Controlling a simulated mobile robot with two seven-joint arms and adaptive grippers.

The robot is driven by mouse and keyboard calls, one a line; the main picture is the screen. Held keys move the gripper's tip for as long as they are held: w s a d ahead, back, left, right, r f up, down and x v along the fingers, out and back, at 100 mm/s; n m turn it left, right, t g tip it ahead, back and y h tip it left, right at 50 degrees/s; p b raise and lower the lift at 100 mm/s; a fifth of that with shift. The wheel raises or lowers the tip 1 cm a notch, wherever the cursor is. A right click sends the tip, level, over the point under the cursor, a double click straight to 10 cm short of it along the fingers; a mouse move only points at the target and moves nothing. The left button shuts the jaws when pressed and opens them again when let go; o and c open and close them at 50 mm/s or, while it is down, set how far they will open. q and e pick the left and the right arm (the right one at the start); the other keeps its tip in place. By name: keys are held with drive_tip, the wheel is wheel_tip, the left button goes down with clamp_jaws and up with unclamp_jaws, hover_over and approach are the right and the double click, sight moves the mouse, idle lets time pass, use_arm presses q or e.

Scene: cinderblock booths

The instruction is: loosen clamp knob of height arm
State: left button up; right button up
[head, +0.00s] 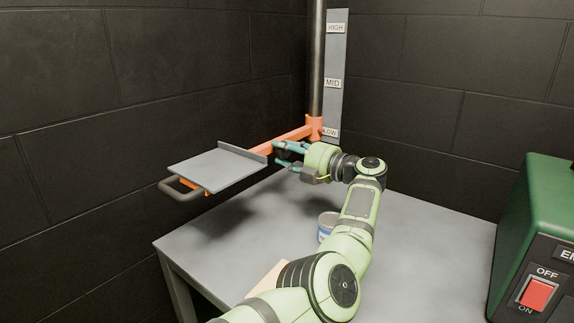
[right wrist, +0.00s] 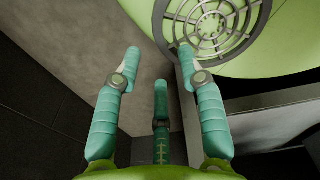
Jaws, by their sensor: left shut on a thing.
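The orange height arm (head: 290,138) runs out from a dark upright post (head: 318,60) and carries a grey tray (head: 215,170) with a dark handle (head: 180,190). Its collar sits beside the LOW label. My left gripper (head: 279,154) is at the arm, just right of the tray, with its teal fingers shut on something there. The clamp knob itself is hidden by the fingers and hand, so I cannot see how far it is turned. My right gripper (right wrist: 160,58) shows in the right wrist view with its fingers spread and nothing between them.
A grey table (head: 420,235) lies below, with a small can (head: 327,225) partly behind my left arm and a tan piece (head: 265,279) near the front. A green machine (head: 545,215) with a red switch (head: 537,293) stands at the right. Dark block walls close the corner.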

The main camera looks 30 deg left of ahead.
use_arm(q)
drive_tip(key=shift+f+n+b, duration=0.25)
drive_tip(key=shift+n+b, duration=0.45)
drive_tip(key=shift+n, duration=0.3)
drive_tip(key=n+b, duration=0.2)
drive_tip(key=n, duration=0.3)
drive_tip(key=shift+r+b, duration=0.1)
drive_tip(key=shift+b, duration=0.3)
drive_tip(key=n, duration=0.3)
drive_tip(key=shift+b, duration=0.35)
drive_tip(key=shift+r+n, duration=0.1)
drive_tip(key=shift+n, duration=1.1)
drive_tip(key=shift+n+b, duration=0.3)
drive_tip(key=shift+n, duration=0.1)
use_arm(e)
drive_tip(key=w+a+f+t, duration=0.1)
drive_tip(key=w+f+t, duration=0.2)
drive_tip(key=w, duration=1.1)
drive_tip(key=shift+t, duration=0.3)
drive_tip(key=shift+f, duration=0.1)
use_arm(q)
drive_tip(key=o, duration=1.1)
drive_tip(key=shift+o, duration=0.2)
